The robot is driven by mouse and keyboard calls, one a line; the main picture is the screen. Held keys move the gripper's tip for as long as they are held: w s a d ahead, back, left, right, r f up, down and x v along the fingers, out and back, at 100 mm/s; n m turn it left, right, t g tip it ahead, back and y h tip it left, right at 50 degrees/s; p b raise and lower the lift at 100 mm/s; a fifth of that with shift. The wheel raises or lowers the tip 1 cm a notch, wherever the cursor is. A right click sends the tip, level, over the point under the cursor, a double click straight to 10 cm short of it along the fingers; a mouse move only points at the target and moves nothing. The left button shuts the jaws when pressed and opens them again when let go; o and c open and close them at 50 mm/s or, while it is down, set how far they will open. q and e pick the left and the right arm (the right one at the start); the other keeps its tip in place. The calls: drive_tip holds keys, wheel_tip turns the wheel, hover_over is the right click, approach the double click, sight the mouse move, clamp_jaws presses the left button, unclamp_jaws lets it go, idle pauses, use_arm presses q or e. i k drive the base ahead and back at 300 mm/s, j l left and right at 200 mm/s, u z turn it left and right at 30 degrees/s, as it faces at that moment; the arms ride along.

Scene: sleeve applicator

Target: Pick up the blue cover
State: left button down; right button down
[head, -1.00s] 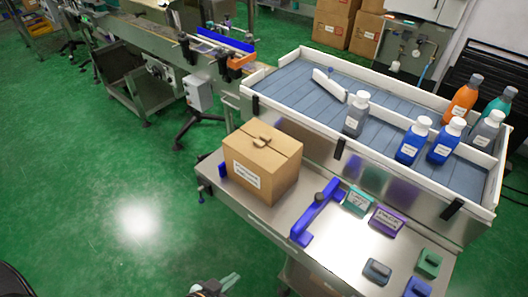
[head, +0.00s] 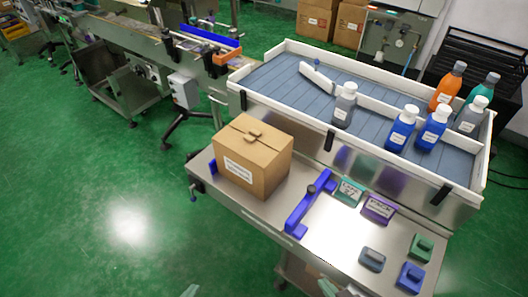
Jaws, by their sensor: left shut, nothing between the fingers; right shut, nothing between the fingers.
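A small blue cover (head: 410,278) with a raised knob lies at the lower right of the steel table in the head view. A grey cover (head: 372,258) lies to its left and a green one (head: 422,246) behind it.
On the steel table (head: 270,222) stand a cardboard box (head: 250,160), a long blue bracket (head: 308,205), and teal (head: 348,192) and purple (head: 378,208) labelled blocks. A white-walled conveyor tray (head: 270,97) with several bottles runs behind. Bare table lies between bracket and covers.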

sight(411, 278)
drive_tip(key=z, duration=1.75)
